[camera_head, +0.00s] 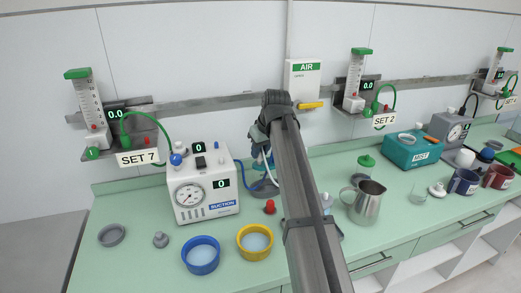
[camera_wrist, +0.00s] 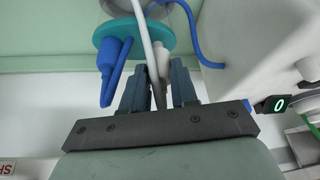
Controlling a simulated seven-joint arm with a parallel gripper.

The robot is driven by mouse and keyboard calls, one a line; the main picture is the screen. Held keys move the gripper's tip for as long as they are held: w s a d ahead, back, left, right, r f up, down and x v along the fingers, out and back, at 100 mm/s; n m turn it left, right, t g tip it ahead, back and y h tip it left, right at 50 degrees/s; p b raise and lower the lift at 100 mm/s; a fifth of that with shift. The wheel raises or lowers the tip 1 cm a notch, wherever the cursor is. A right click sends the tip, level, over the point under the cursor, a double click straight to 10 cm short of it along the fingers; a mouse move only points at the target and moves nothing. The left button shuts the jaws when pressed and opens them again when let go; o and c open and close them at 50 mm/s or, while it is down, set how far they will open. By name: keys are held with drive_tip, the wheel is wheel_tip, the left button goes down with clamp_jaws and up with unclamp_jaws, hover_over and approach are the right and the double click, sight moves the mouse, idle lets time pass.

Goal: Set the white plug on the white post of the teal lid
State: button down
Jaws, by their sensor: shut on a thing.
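My gripper (camera_wrist: 160,88) is shut on the white plug (camera_wrist: 163,58), which sits between its two fingers in the wrist view. The teal lid (camera_wrist: 112,36) lies just beyond the fingertips, and the plug's end overlaps the lid's edge. I cannot tell whether the plug touches the white post, which is not clearly visible. A blue plug (camera_wrist: 111,54) with a blue hose stands on the lid. A white hose (camera_wrist: 150,45) runs past the fingers. In the head view my gripper (camera_head: 262,140) is above the lidded jar, beside the suction unit, and my arm hides part of this area.
The suction unit (camera_head: 205,190) stands close on the left, with a blue hose leading to the lid. A red knob-like piece (camera_head: 269,207), a yellow-rimmed dish (camera_head: 255,242) and a blue-rimmed dish (camera_head: 201,255) stand in front. A steel jug (camera_head: 368,203) is on the right.

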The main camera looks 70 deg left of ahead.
drive_tip(key=shift+f, duration=0.85)
idle(0.6)
drive_tip(key=c, duration=0.8)
unclamp_jaws()
drive_tip(key=shift+r, duration=0.15)
drive_tip(key=shift+r, duration=3.4)
drive_tip(key=shift+w, duration=0.1)
